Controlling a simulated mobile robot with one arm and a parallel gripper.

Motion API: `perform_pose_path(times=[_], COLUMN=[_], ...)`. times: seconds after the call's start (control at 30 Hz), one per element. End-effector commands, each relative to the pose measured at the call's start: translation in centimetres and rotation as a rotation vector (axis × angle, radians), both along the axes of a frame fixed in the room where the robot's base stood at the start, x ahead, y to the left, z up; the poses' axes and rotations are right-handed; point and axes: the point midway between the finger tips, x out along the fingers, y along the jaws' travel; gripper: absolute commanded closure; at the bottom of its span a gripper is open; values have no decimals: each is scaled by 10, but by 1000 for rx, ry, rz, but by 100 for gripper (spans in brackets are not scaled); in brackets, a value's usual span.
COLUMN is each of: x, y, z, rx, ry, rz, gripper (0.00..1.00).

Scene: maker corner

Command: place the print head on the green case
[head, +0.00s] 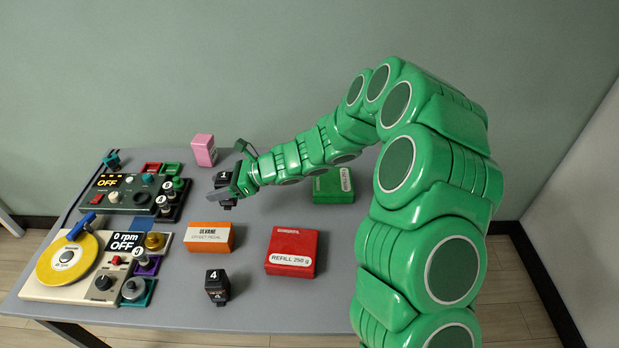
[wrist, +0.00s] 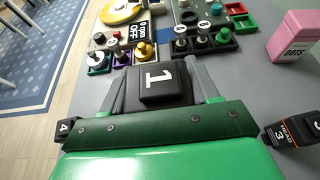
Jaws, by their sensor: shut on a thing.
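My gripper (head: 227,174) is shut on a black print head marked 1 (head: 222,178), over the back middle of the table. In the wrist view the print head (wrist: 160,83) sits between the two grey fingers, its number facing the camera. I cannot tell whether its underside touches the table. The green case (head: 333,188) lies to the right of my gripper, near the back, partly hidden behind my arm; it is not in the wrist view.
Another print head marked 4 (head: 216,285) stands at the front; one marked 3 (wrist: 292,137) shows in the wrist view. An orange box (head: 209,237), a red refill box (head: 292,251) and a pink box (head: 204,150) stand around. Control panels (head: 125,195) fill the left side.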

Motion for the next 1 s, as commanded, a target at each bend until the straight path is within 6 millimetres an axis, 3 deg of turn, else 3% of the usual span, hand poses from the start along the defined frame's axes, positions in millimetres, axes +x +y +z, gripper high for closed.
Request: perform_pose_path(times=[0.17,0.5,1.0], x=[14,38,47], y=[-34,-122,-245], z=[6,21,40], rx=[2,4,3], ry=[3,4,3], rz=[-46,-155,-310], gripper=[79,79,79])
